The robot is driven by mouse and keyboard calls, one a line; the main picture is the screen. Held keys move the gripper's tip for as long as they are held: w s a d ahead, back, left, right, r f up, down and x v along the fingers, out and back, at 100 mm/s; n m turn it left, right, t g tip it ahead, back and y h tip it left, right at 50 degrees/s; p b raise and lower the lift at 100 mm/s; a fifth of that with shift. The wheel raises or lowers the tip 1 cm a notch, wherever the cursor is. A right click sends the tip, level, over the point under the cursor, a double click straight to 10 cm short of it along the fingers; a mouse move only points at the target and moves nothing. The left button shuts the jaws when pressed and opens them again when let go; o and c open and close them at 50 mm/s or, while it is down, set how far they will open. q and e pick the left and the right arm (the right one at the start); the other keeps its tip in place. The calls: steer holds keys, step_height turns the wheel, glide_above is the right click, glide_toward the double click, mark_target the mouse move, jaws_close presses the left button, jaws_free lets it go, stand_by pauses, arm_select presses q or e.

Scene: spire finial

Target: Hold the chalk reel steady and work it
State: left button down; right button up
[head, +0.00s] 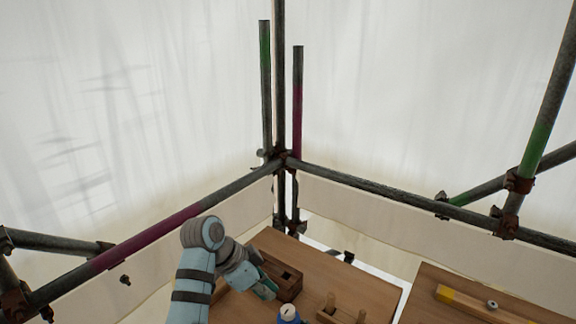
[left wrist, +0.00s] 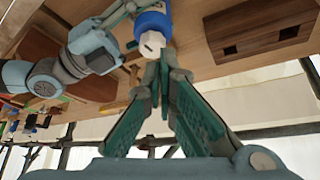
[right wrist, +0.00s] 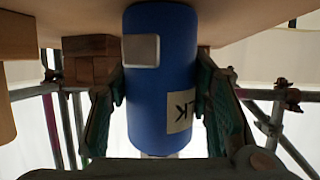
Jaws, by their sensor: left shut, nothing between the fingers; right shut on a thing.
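The chalk reel is a blue cylinder with a pale grey square patch and a cream label. It fills the middle of the right wrist view (right wrist: 160,85), where the fingers of my right gripper (right wrist: 163,72) are shut on its two sides. Its top shows at the bottom of the head view (head: 289,314). In the left wrist view the reel (left wrist: 153,24) has a white end piece facing my left gripper. My left gripper (left wrist: 160,68) is shut and empty, its fingertips close to that white piece; I cannot tell if they touch. It also shows in the head view (head: 268,291).
A wooden block with a square hole (head: 285,277) stands on the wooden table (head: 330,270) just behind my left gripper. A wooden rack with pegs (head: 340,312) is right of the reel. A second board (head: 470,285) holds a yellow-ended bar. Scaffold poles (head: 380,195) enclose the back.

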mark_target(288, 313)
arm_select(q)
step_height(288, 313, down, 6)
steer(key=s+d, duration=0.1)
steer(key=s, duration=0.1)
steer(key=shift+d, duration=0.25)
steer(key=shift+d, duration=0.1)
stand_by(0.6)
steer(key=shift+w+a, duration=0.2)
steer(key=shift+w, duration=0.1)
steer(key=shift+w+a+f, duration=0.1)
steer(key=shift+w+a, duration=0.05)
steer(key=shift+w, duration=0.05)
steer(key=shift+w+a, duration=0.15)
steer(key=shift+w, duration=0.4)
steer(key=shift+w, duration=0.1)
steer(key=shift+a, duration=0.1)
stand_by(0.3)
